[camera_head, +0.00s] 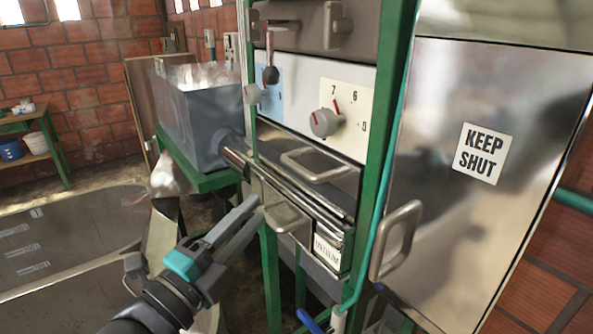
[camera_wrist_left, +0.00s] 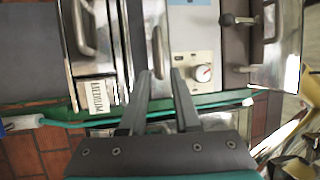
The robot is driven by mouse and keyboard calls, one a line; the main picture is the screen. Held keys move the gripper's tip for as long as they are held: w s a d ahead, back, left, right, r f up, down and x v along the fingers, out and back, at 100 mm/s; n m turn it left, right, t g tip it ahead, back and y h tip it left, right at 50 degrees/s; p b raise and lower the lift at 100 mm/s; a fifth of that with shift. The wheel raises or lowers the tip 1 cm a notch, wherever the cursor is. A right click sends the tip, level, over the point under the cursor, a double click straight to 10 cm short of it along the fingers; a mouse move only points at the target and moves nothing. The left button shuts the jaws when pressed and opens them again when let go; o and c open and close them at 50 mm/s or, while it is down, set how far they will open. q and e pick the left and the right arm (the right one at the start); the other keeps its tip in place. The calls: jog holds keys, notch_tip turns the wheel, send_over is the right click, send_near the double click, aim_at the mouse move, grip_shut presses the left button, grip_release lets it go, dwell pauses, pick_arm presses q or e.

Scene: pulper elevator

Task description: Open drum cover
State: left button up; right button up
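No part is labelled as the drum cover. The machine front has a dark top panel (camera_head: 310,38) with handles, a metal front with a bar handle (camera_head: 318,165) below the dial, and a lower front with another handle (camera_head: 285,215). All look closed. My left gripper (camera_head: 252,210) is open and empty before the left side of these fronts. In the left wrist view its fingers (camera_wrist_left: 159,76) are apart, and the end of the handle below the dial (camera_wrist_left: 158,50) shows between the tips. Contact cannot be told. My right gripper is out of view.
A tall metal door (camera_head: 450,110) marked KEEP SHUT, with a handle (camera_head: 396,240), stands at the right. A green post (camera_head: 385,120) and teal pipe run beside it. A grey bin (camera_head: 205,105) sits behind left. A grey slab (camera_head: 70,235) lies at the left.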

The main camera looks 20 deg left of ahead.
aim_at(294, 170)
pick_arm(q)
jog(key=x, duration=1.2)
jog(key=shift+w, duration=0.1)
jog(key=shift+w+d+r, duration=0.1)
jog(key=shift+w+d, duration=0.1)
jog(key=shift+w, duration=0.4)
grip_shut()
dwell(0.9)
